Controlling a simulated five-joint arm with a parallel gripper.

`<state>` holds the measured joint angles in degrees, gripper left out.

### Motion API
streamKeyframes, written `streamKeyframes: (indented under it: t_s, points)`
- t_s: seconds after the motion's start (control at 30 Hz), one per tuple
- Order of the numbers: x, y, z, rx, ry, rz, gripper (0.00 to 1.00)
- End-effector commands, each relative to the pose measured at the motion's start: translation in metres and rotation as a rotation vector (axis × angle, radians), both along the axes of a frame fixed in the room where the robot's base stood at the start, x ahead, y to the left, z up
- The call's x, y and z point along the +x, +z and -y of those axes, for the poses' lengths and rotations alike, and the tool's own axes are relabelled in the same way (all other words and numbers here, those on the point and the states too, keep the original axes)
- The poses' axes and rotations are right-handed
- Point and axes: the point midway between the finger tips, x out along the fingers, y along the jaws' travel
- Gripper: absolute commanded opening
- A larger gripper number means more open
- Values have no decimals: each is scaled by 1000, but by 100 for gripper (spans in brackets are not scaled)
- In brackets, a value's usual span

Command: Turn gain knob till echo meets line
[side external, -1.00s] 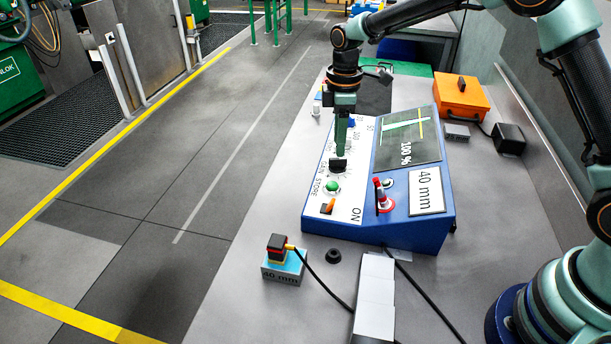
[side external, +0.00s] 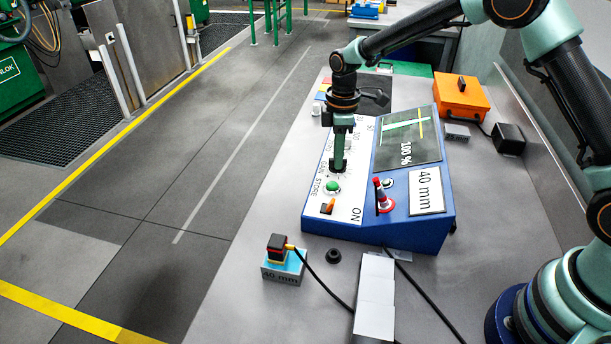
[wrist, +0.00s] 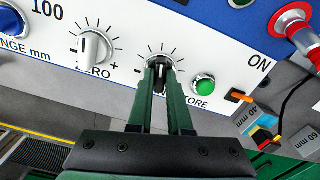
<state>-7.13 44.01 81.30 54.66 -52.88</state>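The blue instrument (side external: 430,235) has a white front panel with a row of controls. Its dark screen (side external: 405,150) shows a pale green trace, a yellow line and "100 %". The gain knob (wrist: 160,73) is black with a tick-mark ring and a minus sign at its left. My gripper (wrist: 160,68) points at the panel with one finger on each side of this knob; it also shows at the panel in the side view (side external: 339,166). The knob seems to fill the narrow gap, but I cannot tell whether the fingers press on it. The fingers hide most of the gain label.
The silver zero knob (wrist: 95,47) is left of my fingers, the green store button (wrist: 203,88) right. A 40 mm block (side external: 283,270) and cables lie in front; an orange case (side external: 461,97) stands behind.

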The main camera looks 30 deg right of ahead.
Motion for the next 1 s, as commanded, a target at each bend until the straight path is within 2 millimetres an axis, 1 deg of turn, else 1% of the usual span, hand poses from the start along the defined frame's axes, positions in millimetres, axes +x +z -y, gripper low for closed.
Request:
streamKeyframes:
  t_s: [0.17, 0.4, 0.5, 0.6, 0.87, 1.0]
  points:
    - [0, 0, 0, 0, 28, -1, 0]
    - [0, 0, 0, 0, 294, -1, 0]
    - [0, 0, 0, 0, 371, -1, 0]
    - [0, 0, 0, 0, 403, -1, 0]
    - [0, 1, 0, 0, 410, -1, 0]
    - [0, 1, 0, 0, 497, -1, 0]
